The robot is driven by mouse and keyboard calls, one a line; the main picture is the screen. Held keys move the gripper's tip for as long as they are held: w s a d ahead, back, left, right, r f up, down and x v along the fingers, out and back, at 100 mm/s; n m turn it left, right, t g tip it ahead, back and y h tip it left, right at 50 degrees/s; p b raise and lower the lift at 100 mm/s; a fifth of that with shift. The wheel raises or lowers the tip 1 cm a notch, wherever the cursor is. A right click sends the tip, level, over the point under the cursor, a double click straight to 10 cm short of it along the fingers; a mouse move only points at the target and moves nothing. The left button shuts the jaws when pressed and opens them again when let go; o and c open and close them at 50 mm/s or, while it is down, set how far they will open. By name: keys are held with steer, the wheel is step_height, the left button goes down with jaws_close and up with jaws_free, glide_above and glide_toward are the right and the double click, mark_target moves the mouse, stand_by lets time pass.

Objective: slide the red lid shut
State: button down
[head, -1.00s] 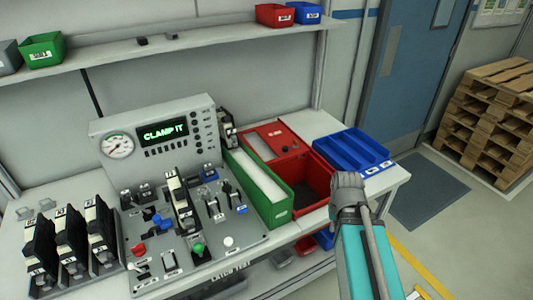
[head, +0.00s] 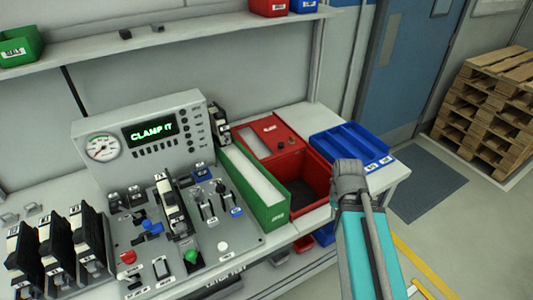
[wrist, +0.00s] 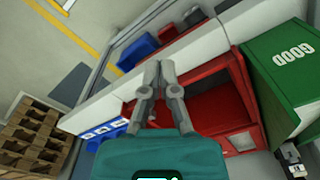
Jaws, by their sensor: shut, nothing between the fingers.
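The red box stands on the bench right of the control panel. Its red lid (head: 268,135) covers the far part, with small dark fittings on top. The near part is open, showing a dark inside (head: 305,172). My gripper (wrist: 160,67) is shut and empty, over the box's edge in that view. I cannot tell whether it touches the box. In the head view my arm stands at the near right of the box, and its fingers are hidden.
A green box (head: 255,190) stands close along the box's left side; the wrist view shows it marked GOOD (wrist: 285,75). A blue tray (head: 350,148) stands to its right. Pallets (head: 487,100) stand on the floor at right.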

steer(key=w+a+n+t, duration=0.1)
steer(key=w+a+n, duration=0.1)
steer(key=w+a, duration=0.6)
steer(key=w+a+n+t+y, duration=0.1)
steer(key=w+a, duration=0.7)
steer(key=w, duration=0.9)
steer(key=w+a+n+t+y, duration=0.1)
steer(key=w+a+n, duration=0.2)
steer(key=w+a, duration=0.5)
steer(key=w+b, duration=0.1)
steer(key=w, duration=0.4)
steer(key=shift+w+n, duration=0.2)
steer(key=shift+n, duration=0.2)
steer(key=shift+a, duration=0.1)
steer(key=b+x, duration=0.9)
steer(key=x, duration=0.1)
steer(key=shift+w+f+b, duration=0.1)
steer(key=shift+b, duration=0.25)
steer(key=s, duration=0.1)
steer(key=s+d, duration=0.1)
steer(key=shift+s+d+r, duration=0.25)
steer(key=shift+s+d, duration=0.05)
steer(key=shift+s, duration=0.1)
steer(key=shift+s+d, duration=0.25)
steer(key=shift+s, duration=0.05)
